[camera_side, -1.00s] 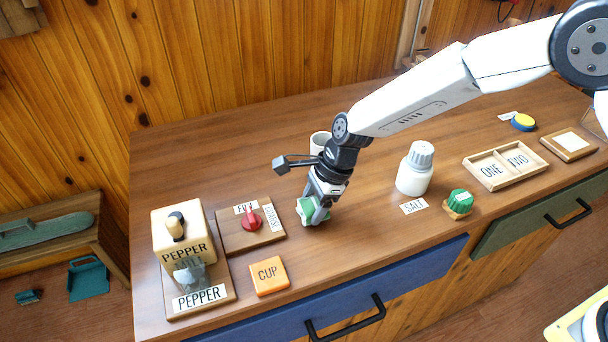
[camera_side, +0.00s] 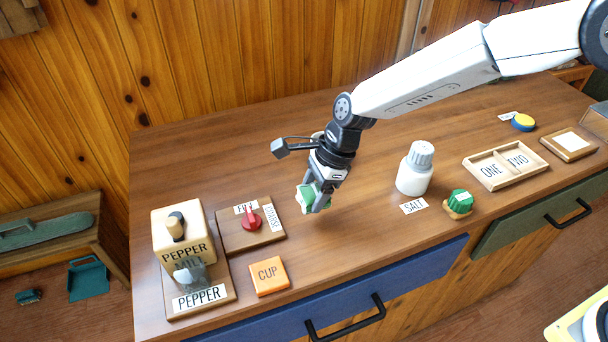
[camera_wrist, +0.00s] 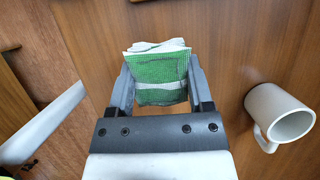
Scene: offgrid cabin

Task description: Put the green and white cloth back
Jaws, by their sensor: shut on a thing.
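The green and white cloth (camera_wrist: 160,72) is a small folded pad, held between the two fingers of my gripper (camera_wrist: 158,85) in the wrist view. In the side view the cloth (camera_side: 306,197) hangs at the end of my gripper (camera_side: 318,200), over the middle of the counter, to the right of the red-knob board. It looks slightly above the wood; whether its lower edge touches cannot be told. My gripper is shut on the cloth.
A white mug (camera_wrist: 279,115) stands to the right in the wrist view. On the wooden counter (camera_side: 380,247) are a pepper mill (camera_side: 182,238), a red-knob board (camera_side: 250,235), an orange CUP tile (camera_side: 269,276), a white jar (camera_side: 414,170), a green-topped item (camera_side: 459,201) and a ONE/TWO tray (camera_side: 503,166).

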